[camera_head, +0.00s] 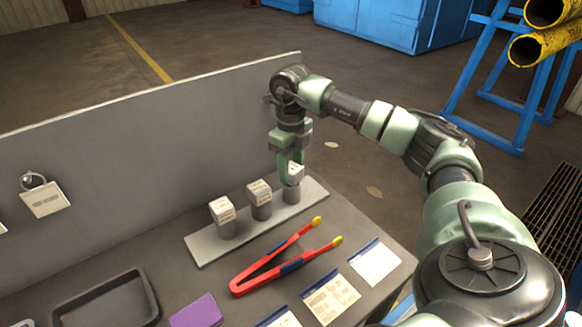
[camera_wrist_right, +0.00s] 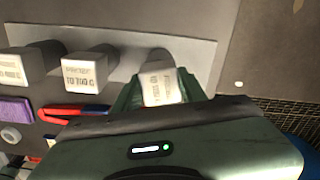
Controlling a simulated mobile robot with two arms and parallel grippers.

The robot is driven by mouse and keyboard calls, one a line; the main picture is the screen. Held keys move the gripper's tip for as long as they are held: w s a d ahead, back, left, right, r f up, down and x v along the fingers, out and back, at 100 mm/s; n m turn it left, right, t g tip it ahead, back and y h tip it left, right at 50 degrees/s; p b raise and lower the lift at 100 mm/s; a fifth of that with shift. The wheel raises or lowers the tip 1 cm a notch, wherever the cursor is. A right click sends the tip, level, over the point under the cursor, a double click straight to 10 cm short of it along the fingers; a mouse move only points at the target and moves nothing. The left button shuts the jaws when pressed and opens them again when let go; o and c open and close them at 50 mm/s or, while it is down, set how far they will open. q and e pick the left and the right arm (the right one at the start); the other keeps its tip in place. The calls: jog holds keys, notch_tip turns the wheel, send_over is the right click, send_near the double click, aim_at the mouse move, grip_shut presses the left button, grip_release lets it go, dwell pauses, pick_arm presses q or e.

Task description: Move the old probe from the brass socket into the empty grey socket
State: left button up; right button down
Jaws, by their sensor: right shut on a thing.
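My right gripper (camera_head: 290,170) is shut on a white-topped, labelled block (camera_head: 295,173), which I take to be a probe, at the right end of a pale rack plate (camera_head: 208,250). The held block also shows between the fingers in the right wrist view (camera_wrist_right: 158,83), slightly tilted. A short grey cylinder (camera_head: 291,194) is directly below it; I cannot tell whether the block is seated or lifted. Two similar labelled blocks, a middle one (camera_head: 259,187) and a left one (camera_head: 222,210), stand on grey cylinders. No brass colour and no clearly empty socket is discernible. My left gripper is out of view.
Red tongs (camera_head: 265,263) with yellow tips lie in front of the rack. A black tray (camera_head: 107,299), a purple block (camera_head: 196,311) and a pouch with printed paper (camera_head: 331,296) lie nearer. A grey panel (camera_head: 150,140) rises behind.

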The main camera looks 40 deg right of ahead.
jog(key=shift+f+b, duration=0.3)
jog(key=shift+f, duration=0.25)
jog(key=c, duration=1.1)
grip_release()
notch_tip(320, 180, up, 11)
jog(key=p, duration=0.9)
jog(key=shift+r, duration=0.1)
